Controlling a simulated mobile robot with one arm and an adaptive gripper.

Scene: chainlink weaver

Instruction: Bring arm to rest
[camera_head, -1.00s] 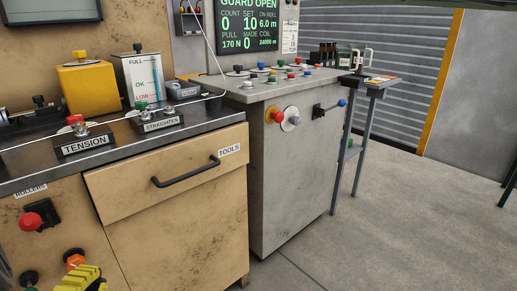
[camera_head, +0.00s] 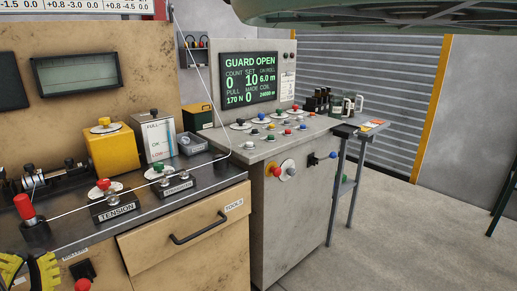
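My gripper (camera_head: 28,265) shows only in part at the bottom left corner of the head view. Two yellow and black ridged finger parts stand apart there with a gap between them, and I see nothing held in it. Its lower part and most of my arm are out of the picture. It is in front of the workbench (camera_head: 80,232), just below a red-topped knob (camera_head: 26,208) at the bench edge.
The tan drawer (camera_head: 185,240) marked TOOLS is shut. A grey control cabinet (camera_head: 270,215) carries several buttons, and its screen (camera_head: 249,78) reads GUARD OPEN. A small side table (camera_head: 345,131) holds bottles. A wire runs over the bench. The floor (camera_head: 400,235) at right is clear.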

